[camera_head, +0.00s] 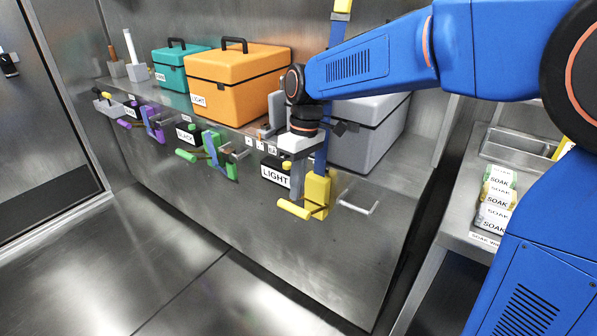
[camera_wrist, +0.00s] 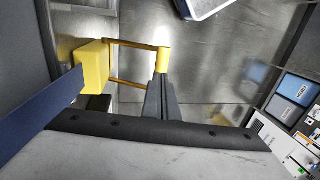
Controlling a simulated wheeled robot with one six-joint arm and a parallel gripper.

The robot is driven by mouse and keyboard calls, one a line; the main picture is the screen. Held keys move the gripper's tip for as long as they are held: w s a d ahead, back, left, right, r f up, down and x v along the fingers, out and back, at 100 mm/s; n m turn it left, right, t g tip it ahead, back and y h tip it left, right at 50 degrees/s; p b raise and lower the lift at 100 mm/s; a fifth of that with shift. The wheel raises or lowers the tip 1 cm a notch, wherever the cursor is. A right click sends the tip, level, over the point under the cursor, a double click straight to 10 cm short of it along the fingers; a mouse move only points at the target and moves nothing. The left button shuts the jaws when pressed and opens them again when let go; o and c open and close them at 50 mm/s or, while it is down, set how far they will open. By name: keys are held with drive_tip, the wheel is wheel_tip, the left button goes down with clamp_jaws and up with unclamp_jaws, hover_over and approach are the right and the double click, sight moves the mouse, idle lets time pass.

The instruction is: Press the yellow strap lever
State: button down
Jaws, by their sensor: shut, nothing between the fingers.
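The yellow strap lever (camera_head: 295,209) sticks out from a yellow buckle block (camera_head: 317,190) on the blue strap, low on the front of the bench, beside a LIGHT label (camera_head: 275,176). My gripper (camera_head: 296,186) points down just above the lever, its fingers together and empty. In the wrist view the lever's handle (camera_wrist: 162,60) lies right at the closed fingertips (camera_wrist: 161,80); I cannot tell whether they touch. The buckle block also shows there (camera_wrist: 93,66), left of the fingers, with the blue strap (camera_wrist: 45,110) running from it.
A purple lever (camera_head: 132,124) and a green lever (camera_head: 187,156) sit farther left on the same front. Orange (camera_head: 235,95), teal (camera_head: 180,72) and grey (camera_head: 365,135) cases stand on the bench. A metal handle (camera_head: 358,208) is right of the yellow lever. The floor in front is clear.

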sight(293, 207)
drive_tip(key=shift+s+a+f, duration=0.1)
drive_tip(key=shift+f, duration=0.75)
drive_tip(key=shift+s+a, duration=0.1)
drive_tip(key=shift+s+a+f+t+h, duration=0.3)
drive_tip(key=shift+s+f+t+h, duration=0.1)
drive_tip(key=shift+f+t, duration=0.15)
wheel_tip(293, 207, down, 9)
drive_tip(key=s+a+t+h, duration=0.1)
drive_tip(key=s+t+h, duration=0.1)
drive_tip(key=t+h, duration=0.1)
drive_tip(key=shift+s+a+t, duration=0.2)
drive_tip(key=shift+a+t, duration=0.1)
drive_tip(key=shift+t, duration=0.25)
drive_tip(key=shift+f, duration=0.15)
